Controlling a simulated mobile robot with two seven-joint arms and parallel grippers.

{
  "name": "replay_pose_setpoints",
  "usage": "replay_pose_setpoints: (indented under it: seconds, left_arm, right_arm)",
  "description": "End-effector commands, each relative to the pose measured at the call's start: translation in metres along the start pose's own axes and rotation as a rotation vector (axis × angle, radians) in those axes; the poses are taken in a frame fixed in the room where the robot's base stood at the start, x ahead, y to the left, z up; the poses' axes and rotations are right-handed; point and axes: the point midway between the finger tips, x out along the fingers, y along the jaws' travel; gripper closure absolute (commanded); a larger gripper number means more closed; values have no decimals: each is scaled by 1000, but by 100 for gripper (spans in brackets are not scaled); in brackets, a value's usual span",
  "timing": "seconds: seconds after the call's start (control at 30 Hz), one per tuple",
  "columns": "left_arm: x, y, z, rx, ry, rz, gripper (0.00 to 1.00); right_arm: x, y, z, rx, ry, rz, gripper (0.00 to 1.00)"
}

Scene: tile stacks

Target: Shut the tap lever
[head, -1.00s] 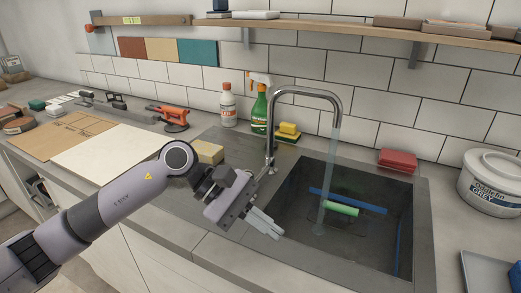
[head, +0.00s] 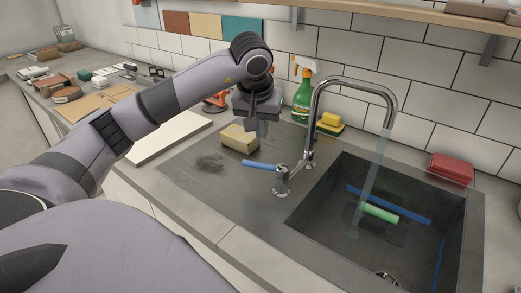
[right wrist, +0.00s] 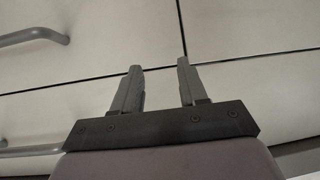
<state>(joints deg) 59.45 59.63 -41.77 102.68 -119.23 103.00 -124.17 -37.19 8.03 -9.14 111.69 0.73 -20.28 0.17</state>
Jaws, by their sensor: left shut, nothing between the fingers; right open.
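The chrome tap (head: 313,120) stands at the left edge of the sink, and a stream of water (head: 372,175) falls from its spout into the basin. Its lever (head: 262,165) has a blue grip and points left from the tap's base, over the dark drainer. My left gripper (head: 262,132) is shut and empty, pointing down beyond the lever and left of the tap's neck. It looks apart from the lever. My right gripper (right wrist: 160,67) shows only in the right wrist view, open and empty in front of pale cabinet fronts.
A yellow sponge block (head: 240,138) sits on the drainer close to my left gripper. A green spray bottle (head: 303,95) and yellow sponges (head: 329,123) stand behind the tap. The sink (head: 400,245) holds a green roll (head: 380,213). Red cloths (head: 451,168) lie right of it.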

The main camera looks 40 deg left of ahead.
Motion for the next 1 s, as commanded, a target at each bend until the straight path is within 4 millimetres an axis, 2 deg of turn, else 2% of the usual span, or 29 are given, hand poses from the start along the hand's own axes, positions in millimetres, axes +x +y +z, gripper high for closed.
replay_pose_setpoints:
  seconds: [0.03, 0.2, 0.27, 0.53, 1.0]
  left_arm:
    - [12, 0, 1, 1, -7, -1, 100]
    - [50, 1, 2, 1, -7, 0, 100]
    - [44, 1, 10, 4, -1, 1, 100]
    - [40, 1, 34, 2, 0, 2, 100]
    - [39, 1, 40, 0, 0, 3, 100]
  right_arm:
    - [-1, 0, -2, 0, 0, 0, 57]
    - [-3, 0, -4, 0, 0, 0, 57]
    - [-5, 0, -7, 0, 0, 0, 57]
    - [-8, 0, -11, 0, 0, 0, 57]
    - [-9, 0, -12, 0, 0, 0, 57]
